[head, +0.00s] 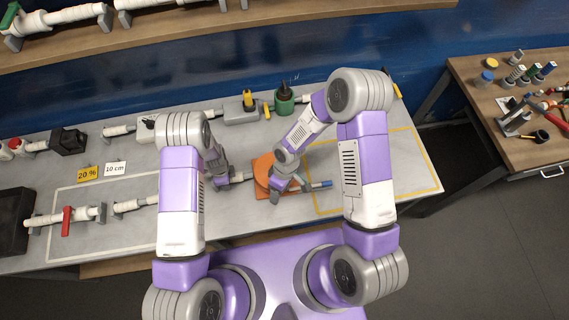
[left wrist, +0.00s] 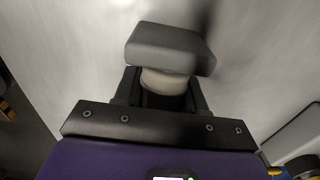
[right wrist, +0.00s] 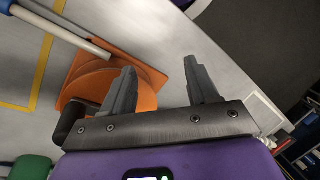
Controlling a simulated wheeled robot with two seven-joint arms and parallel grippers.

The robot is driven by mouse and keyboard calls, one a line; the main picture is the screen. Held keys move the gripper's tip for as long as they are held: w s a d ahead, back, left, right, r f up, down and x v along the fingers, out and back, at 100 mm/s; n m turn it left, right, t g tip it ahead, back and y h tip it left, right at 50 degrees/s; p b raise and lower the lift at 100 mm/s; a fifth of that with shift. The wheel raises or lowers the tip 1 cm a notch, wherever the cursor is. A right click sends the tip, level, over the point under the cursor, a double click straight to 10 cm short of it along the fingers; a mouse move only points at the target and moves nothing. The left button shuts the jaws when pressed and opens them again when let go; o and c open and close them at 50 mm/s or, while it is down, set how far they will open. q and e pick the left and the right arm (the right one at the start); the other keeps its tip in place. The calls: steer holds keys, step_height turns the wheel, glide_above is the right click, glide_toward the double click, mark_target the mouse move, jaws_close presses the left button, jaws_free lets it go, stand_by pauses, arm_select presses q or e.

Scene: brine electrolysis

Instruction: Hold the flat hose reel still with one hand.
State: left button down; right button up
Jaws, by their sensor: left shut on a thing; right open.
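The flat hose reel is orange, with a round drum on a square plate (head: 263,163), and lies on the grey bench in the head view. It also shows at the left of the right wrist view (right wrist: 145,75), partly behind one finger. My right gripper (right wrist: 160,88) is open beside and over the reel, with nothing between its fingers. My left gripper (head: 226,179) is left of the reel. In the left wrist view it is shut on a pale round piece (left wrist: 165,83) with a grey block (left wrist: 170,48) beyond it. The reel is not seen there.
A pale rod with a blue end (head: 321,184) sticks out right of the reel. A yellow taped outline (head: 436,165) marks the bench's right part. A green pot (head: 284,103) and a grey block stand behind. White pipe pieces (head: 84,215) lie at the left.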

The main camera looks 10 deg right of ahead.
steer(key=w+r+n+t+h, duration=0.2)
steer(key=w+r+n+h, duration=0.6)
steer(key=w, duration=0.3)
steer(key=shift+y, duration=0.7)
steer(key=x, duration=0.5)
steer(key=d+x, duration=0.1)
steer(key=x, duration=0.5)
steer(key=shift+w+d+r, duration=0.1)
steer(key=shift+r, duration=0.05)
steer(key=c, duration=0.7)
steer(key=shift+c, duration=0.2)
